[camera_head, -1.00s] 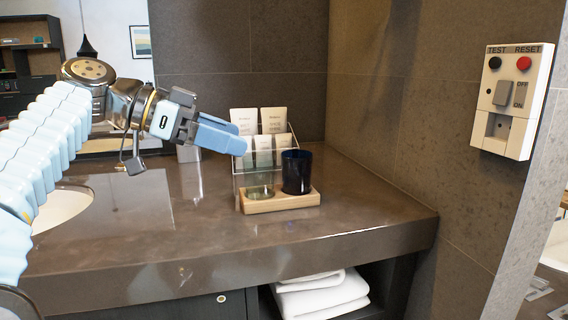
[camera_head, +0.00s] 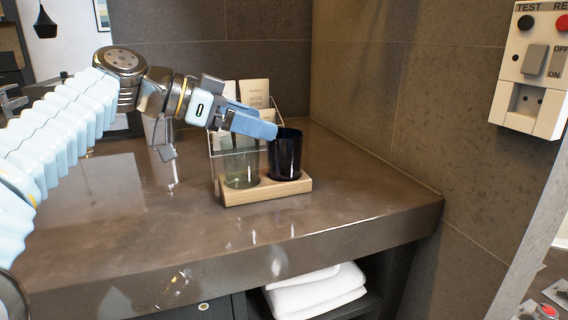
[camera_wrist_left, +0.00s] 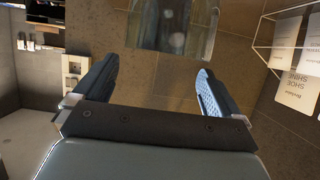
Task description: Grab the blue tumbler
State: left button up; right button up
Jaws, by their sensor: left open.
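The dark blue tumbler (camera_head: 285,158) stands upright on the right part of a small wooden tray (camera_head: 268,192) on the counter. A clear glass tumbler (camera_head: 240,168) stands beside it on the left of the tray. My left gripper (camera_head: 274,131) comes in from the left with its blue fingers at the blue tumbler's rim in the head view; I cannot tell whether they touch it. In the left wrist view the fingers (camera_wrist_left: 157,78) are spread with nothing held between them. A glassy shape shows at the top there; I cannot tell which tumbler it is. My right gripper is not in view.
A clear rack with white packets (camera_head: 254,93) stands behind the tray. A wall box with switches (camera_head: 535,65) is at the right. The counter (camera_head: 345,190) is bare right of the tray. White folded towels (camera_head: 318,292) lie on a shelf below.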

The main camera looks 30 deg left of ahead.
aim_at(284, 158)
pick_arm(q)
jog(key=x, duration=0.4)
jog(key=shift+d+f, duration=0.1)
jog(key=shift+f, duration=0.3)
jog(key=c, duration=1.6)
